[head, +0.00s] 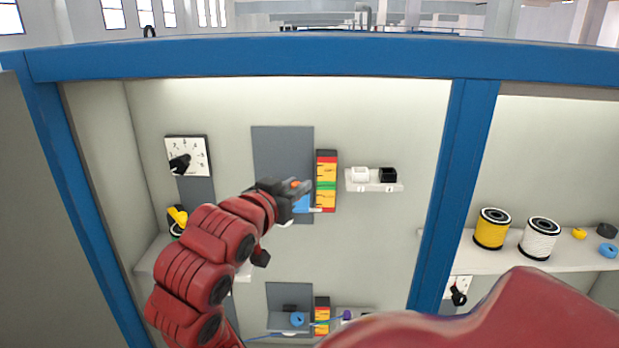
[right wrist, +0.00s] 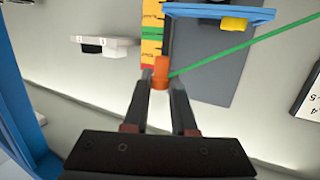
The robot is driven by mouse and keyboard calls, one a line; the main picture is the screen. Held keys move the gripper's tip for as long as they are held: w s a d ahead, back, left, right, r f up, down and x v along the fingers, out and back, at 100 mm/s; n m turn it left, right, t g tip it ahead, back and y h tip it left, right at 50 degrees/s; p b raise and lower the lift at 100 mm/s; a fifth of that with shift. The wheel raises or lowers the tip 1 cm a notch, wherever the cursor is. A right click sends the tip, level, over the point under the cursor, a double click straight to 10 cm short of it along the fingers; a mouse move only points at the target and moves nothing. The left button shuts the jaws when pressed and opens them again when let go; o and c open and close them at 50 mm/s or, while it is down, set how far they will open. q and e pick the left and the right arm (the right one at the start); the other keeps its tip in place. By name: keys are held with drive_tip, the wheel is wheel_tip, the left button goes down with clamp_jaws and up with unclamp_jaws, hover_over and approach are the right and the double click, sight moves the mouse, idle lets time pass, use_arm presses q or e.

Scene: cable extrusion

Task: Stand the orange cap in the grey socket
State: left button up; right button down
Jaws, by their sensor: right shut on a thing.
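The orange cap (right wrist: 161,68) is a small cylinder held between the fingertips of my right gripper (right wrist: 161,86), which is shut on it. In the head view my right gripper (head: 299,188) is in front of the grey panel, just left of the striped colour scale, with a speck of the orange cap (head: 295,182) showing. I cannot make out a grey socket for certain in either view. My left gripper is not in view.
A striped scale (head: 326,181) and a small shelf (head: 374,187) with a white and a black block are right of the gripper. A blue tray (right wrist: 220,13) is close by. A thin green strand (right wrist: 240,47) passes near the cap. A dial (head: 188,155) is at left.

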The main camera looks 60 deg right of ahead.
drive_tip(key=w+a+f+b, duration=0.2)
drive_tip(key=w+f+b, duration=0.1)
drive_tip(key=f, duration=0.1)
drive_tip(key=w+a+f+b, duration=0.1)
drive_tip(key=w+f+b, duration=0.2)
drive_tip(key=w+f, duration=0.1)
drive_tip(key=w+a+f+b, duration=0.2)
drive_tip(key=w+f, duration=0.2)
drive_tip(key=f, duration=0.1)
drive_tip(key=shift+a+f+b, duration=0.2)
drive_tip(key=shift+a+b, duration=0.1)
drive_tip(key=shift+b, duration=0.1)
drive_tip(key=w, duration=0.1)
drive_tip(key=w+f+b, duration=0.1)
drive_tip(key=w, duration=0.1)
drive_tip(key=shift+a, duration=0.15)
wheel_tip(320, 180, down, 2)
drive_tip(key=shift+f+b, duration=0.2)
drive_tip(key=shift+b, duration=0.9)
drive_tip(key=shift+f+b, duration=0.7)
drive_tip(key=shift+f, duration=0.05)
drive_tip(key=shift+f+b, duration=0.25)
drive_tip(key=shift+b, duration=0.3)
drive_tip(key=c, duration=0.7)
unclamp_jaws()
drive_tip(key=shift+o, duration=0.2)
